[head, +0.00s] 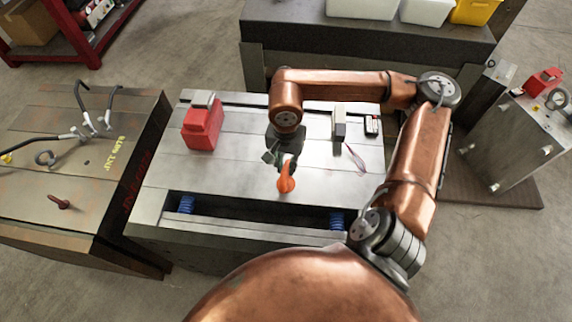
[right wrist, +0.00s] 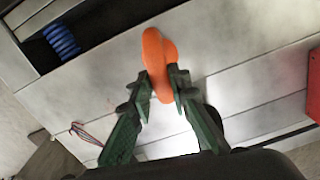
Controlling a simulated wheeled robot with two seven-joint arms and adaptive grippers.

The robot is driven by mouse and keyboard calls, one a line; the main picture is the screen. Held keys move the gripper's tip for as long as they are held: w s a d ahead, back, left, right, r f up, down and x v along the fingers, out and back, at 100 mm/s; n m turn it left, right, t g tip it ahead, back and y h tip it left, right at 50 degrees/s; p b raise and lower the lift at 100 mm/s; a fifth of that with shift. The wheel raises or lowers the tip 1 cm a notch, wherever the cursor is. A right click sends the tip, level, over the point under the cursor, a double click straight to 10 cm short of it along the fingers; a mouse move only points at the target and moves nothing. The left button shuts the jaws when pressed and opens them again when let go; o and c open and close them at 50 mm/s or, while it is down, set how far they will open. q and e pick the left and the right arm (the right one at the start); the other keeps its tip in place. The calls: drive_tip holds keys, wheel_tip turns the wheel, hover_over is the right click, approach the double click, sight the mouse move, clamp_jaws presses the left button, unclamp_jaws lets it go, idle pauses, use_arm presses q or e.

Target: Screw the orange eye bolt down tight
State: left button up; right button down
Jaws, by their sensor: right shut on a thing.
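The orange eye bolt (head: 286,182) is at the near part of the grey mould base (head: 235,173), just behind its long dark slot. It also shows in the right wrist view (right wrist: 155,50), where its orange ring sits between the fingers. My right gripper (head: 283,163) reaches down from above and is shut on the eye bolt. Its green fingers also show in the right wrist view (right wrist: 161,84), one on each side of the orange. The bolt's shank and its hole are hidden, so I cannot tell how deep it sits. My left gripper is not in view.
A red block (head: 202,127) stands at the mould base's back left. A small grey-and-white device (head: 339,122) with thin wires lies at the back right. Blue springs (head: 186,204) show in the slot. Another mould base (head: 60,195) with cables and a loose bolt stands left.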

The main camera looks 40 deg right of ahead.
drive_tip(key=shift+r, duration=0.1)
drive_tip(key=m, duration=0.2)
drive_tip(key=shift+m, duration=0.4)
drive_tip(key=c, duration=1.8)
unclamp_jaws()
drive_tip(key=shift+o, duration=0.3)
drive_tip(key=shift+r+p, duration=1.15)
drive_tip(key=shift+r, duration=1.3)
